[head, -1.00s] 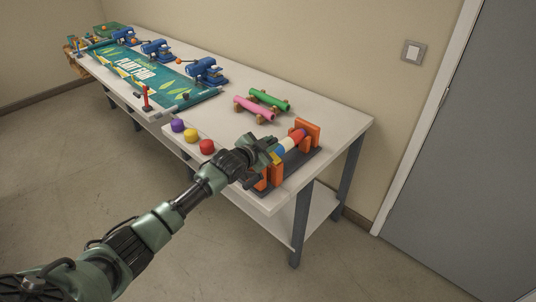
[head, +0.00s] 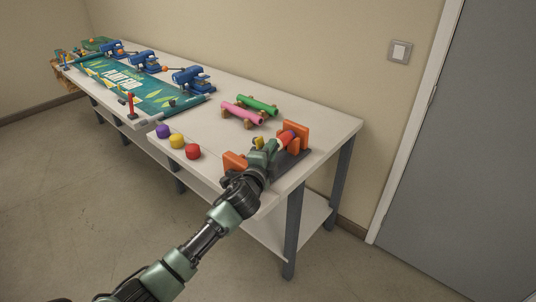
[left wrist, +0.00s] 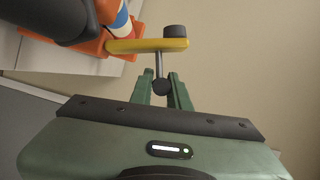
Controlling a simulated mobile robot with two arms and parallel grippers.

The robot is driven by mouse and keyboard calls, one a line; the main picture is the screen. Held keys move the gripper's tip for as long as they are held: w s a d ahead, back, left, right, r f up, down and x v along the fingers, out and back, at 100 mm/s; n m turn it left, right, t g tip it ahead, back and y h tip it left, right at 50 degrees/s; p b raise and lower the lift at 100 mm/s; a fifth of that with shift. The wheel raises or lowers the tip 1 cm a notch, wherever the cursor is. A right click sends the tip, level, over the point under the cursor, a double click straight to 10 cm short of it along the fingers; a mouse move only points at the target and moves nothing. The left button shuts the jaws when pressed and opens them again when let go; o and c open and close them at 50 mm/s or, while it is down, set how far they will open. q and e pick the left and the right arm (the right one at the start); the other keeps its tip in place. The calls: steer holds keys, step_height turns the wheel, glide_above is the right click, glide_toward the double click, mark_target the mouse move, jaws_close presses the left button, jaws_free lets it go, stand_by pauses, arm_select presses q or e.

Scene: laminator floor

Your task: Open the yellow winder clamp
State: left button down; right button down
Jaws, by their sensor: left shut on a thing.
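The winder stands at the near end of the table, with an orange end stand (head: 296,134) at its far side, a nearer orange stand (head: 234,162) and a red section of roll (head: 286,140) between them. The yellow winder clamp (left wrist: 140,45) shows in the left wrist view as a flat arm with a dark knob and a thin rod ending in a black ball. My left gripper (left wrist: 160,88) is shut on the clamp's rod at the ball. In the head view my left gripper (head: 261,162) covers much of the winder, and yellow (head: 258,142) shows beside it. My right gripper is not in view.
Purple, yellow and red caps (head: 193,151) stand near the table's front edge. Pink (head: 240,112) and green (head: 262,104) rolls lie on wooden rests behind. A green printed banner (head: 130,83) and blue machines (head: 190,78) fill the far end. Floor in front is open.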

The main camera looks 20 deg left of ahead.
arm_select(q)
steer(key=shift+s+d+f+m+t+b, duration=0.2)
steer(key=shift+d+f+m+t+b, duration=0.15)
steer(key=shift+m+b, duration=0.5)
steer(key=shift+d, duration=0.1)
steer(key=c, duration=1.3)
jaws_free()
steer(key=shift+c, duration=0.2)
steer(key=shift+s, duration=0.1)
steer(key=s, duration=0.7)
steer(key=shift+s+d+b, duration=0.15)
steer(key=shift+s+b, duration=0.15)
steer(key=shift+b, duration=0.15)
